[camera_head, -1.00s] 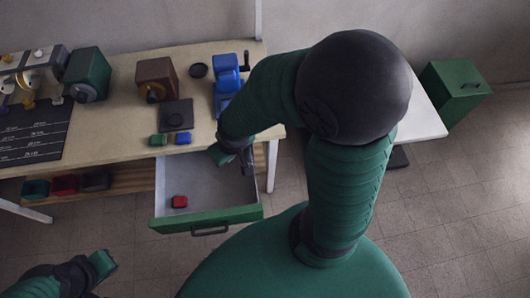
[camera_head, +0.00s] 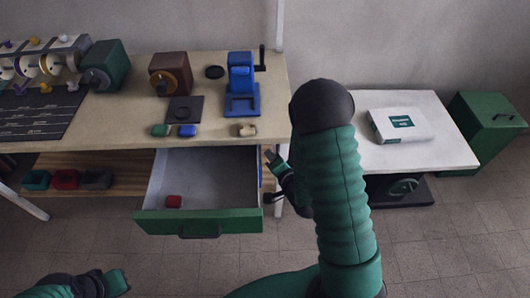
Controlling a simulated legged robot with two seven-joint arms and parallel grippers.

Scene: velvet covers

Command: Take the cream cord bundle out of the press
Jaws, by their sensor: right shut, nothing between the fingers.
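The cream cord bundle (camera_head: 247,130) lies on the wooden table near its front edge, just in front of the blue press (camera_head: 242,90) and outside it. The press stands upright, with a black-handled lever on its right side. My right gripper (camera_head: 272,158) is shut and empty, below and right of the bundle in the picture and apart from it, beside the open drawer's right side. My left gripper (camera_head: 120,281) is at the bottom left, away from the table; its finger gap does not show clearly.
A green bundle (camera_head: 160,130) and a blue bundle (camera_head: 187,130) lie left of the cream one. The open drawer (camera_head: 172,222) holds a red bundle (camera_head: 173,201). A brown machine (camera_head: 169,72) stands left of the press. A white side table (camera_head: 449,155) carries a white package (camera_head: 402,125).

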